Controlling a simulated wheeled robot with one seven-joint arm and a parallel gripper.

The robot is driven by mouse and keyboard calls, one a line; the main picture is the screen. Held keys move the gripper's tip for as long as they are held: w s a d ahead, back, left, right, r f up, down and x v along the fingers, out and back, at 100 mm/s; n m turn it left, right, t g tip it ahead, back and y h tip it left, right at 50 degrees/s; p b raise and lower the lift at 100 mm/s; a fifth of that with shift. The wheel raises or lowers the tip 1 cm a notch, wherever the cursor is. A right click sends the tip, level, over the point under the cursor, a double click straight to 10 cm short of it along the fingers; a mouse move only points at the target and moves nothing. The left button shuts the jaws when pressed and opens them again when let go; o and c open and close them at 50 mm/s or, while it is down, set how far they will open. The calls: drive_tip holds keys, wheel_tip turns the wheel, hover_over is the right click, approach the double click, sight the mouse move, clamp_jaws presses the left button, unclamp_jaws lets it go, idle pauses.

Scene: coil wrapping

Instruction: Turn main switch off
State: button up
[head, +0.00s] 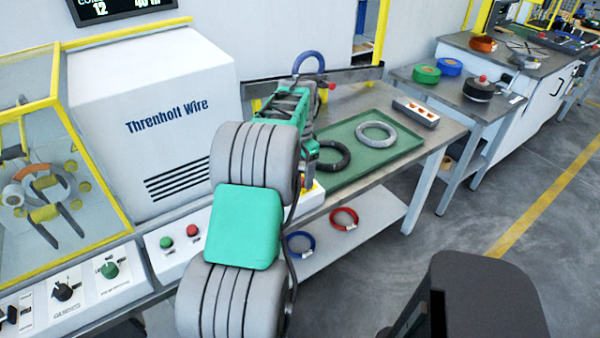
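A sloped control panel (85,287) at the lower left carries a black rotary knob (64,291), a green rotary knob (109,270) and another black knob (8,316) at the left edge. Their labels are too small to read, so I cannot tell which is the main switch. A green button (166,242) and a red button (192,230) sit on the panel below the white machine. My arm rises across the middle of the view. Its green and dark far end, with my gripper (290,106), is by the bench's left end. Its fingers cannot be made out.
The white Threnholt Wire machine (150,110) stands behind the buttons. A green tray (385,168) with a grey coil (377,133) and a black coil (328,157) lies on the bench. Blue (300,242) and red (344,218) coils lie on the shelf below. Open floor is at the right.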

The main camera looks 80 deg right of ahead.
drive_tip(key=shift+f, duration=0.15)
drive_tip(key=c, duration=1.4)
